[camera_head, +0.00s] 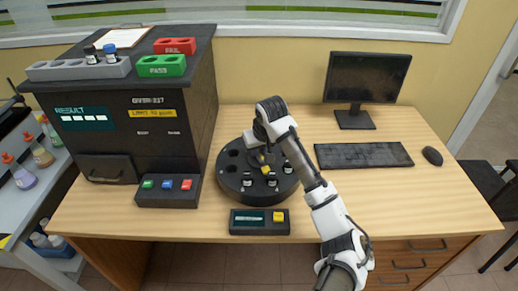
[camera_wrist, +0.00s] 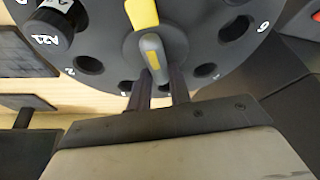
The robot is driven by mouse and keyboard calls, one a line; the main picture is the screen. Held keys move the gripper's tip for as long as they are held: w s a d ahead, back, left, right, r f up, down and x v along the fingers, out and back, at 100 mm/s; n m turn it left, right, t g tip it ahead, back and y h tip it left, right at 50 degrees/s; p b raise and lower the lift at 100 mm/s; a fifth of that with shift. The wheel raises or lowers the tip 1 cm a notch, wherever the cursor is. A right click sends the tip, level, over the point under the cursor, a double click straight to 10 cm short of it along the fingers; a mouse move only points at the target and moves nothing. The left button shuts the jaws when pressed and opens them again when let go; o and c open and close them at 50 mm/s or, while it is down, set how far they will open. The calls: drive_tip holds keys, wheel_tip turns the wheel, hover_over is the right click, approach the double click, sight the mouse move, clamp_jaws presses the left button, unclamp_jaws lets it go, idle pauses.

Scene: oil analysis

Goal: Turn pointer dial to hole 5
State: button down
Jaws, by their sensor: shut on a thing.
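The round black carousel (camera_head: 232,196) stands on the desk, with several vials in its holes. Its pointer dial sits at the centre; yellow on the pointer (camera_head: 263,160) shows under my gripper (camera_head: 262,143). In the wrist view, the dial's grey knob with a yellow stripe (camera_wrist: 152,52) is between the fingertips of my gripper (camera_wrist: 161,82), which is shut on it. A wider yellow pointer part (camera_wrist: 142,13) extends to the top edge there. A vial with a dark cap (camera_wrist: 50,28) and empty holes show around it. Hole numbers are only partly readable, so hole 5 is not identifiable.
A small display box with a yellow button (camera_head: 259,221) stands in front of the carousel. A button panel (camera_head: 167,190) and a black analyser cabinet (camera_head: 130,140) are to the left. A keyboard (camera_head: 363,155), monitor (camera_head: 366,78) and mouse (camera_head: 432,156) are to the right.

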drive_tip(key=shift+m, duration=0.3)
drive_tip(key=m+h+p, duration=0.1)
drive_tip(key=m+p, duration=0.2)
drive_tip(key=shift+r+h, duration=0.15)
drive_tip(key=shift+h, duration=0.15)
drive_tip(key=shift+d+m+h+p, duration=0.1)
drive_tip(key=shift+m+h+p, duration=0.35)
drive_tip(key=shift+m+p, duration=0.6)
drive_tip(key=shift+d+m+h+p, duration=0.1)
drive_tip(key=shift+m+h+p, duration=0.45)
drive_tip(key=shift+m, duration=0.9)
drive_tip(key=c, duration=1.3)
unclamp_jaws()
